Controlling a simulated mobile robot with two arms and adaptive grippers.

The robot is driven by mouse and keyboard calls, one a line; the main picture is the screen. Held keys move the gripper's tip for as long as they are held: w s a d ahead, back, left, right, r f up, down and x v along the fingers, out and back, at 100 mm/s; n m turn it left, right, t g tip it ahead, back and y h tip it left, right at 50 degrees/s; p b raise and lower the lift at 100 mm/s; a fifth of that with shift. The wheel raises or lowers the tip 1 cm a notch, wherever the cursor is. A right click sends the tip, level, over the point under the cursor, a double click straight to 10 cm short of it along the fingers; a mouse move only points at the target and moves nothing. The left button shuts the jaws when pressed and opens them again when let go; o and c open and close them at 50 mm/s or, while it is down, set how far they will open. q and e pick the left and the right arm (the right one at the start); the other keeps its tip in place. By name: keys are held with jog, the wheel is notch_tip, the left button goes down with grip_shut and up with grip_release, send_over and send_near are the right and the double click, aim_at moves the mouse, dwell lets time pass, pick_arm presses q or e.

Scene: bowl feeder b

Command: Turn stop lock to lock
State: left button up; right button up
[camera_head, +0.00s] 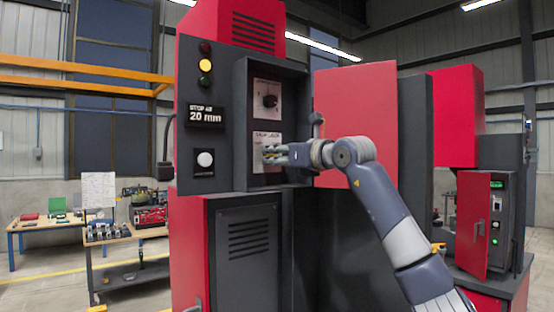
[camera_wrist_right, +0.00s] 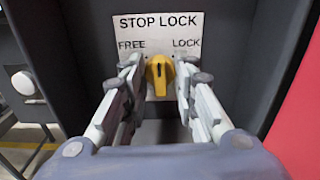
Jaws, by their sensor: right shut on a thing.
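The yellow stop lock knob (camera_wrist_right: 160,75) sits on a white plate (camera_wrist_right: 158,30) marked STOP LOCK, with FREE on the left and LOCK on the right. In the right wrist view its grip ridge looks roughly upright, between the two words. My right gripper (camera_head: 273,154) reaches into the recessed panel from the right in the head view. Its fingers stand on either side of the knob and are shut on it. In the head view the gripper hides most of the knob and the lower part of the plate (camera_head: 267,138). My left gripper is not in view.
A black dial (camera_head: 270,101) sits above on the same panel. An open red door (camera_head: 341,95) stands right of the recess, behind my right arm. Left are a lit yellow lamp (camera_head: 205,66), a "STOP AT 20 mm" display (camera_head: 205,116) and a white button (camera_head: 205,159).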

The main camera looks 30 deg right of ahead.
jog(key=m+b, duration=0.1)
jog(key=m, duration=0.4)
jog(key=shift+d+m, duration=0.1)
jog(key=shift+m, duration=0.2)
jog(key=shift+r+m, duration=0.15)
jog(key=shift+m, duration=1.75)
jog(key=shift+s, duration=0.1)
jog(key=o, duration=0.7)
jog(key=shift+d, duration=0.1)
jog(key=shift+s+b, duration=0.1)
jog(key=shift+b, duration=0.2)
jog(key=s, duration=0.8)
jog(key=s+d, duration=0.1)
jog(key=s, duration=0.2)
jog(key=shift+s, duration=0.4)
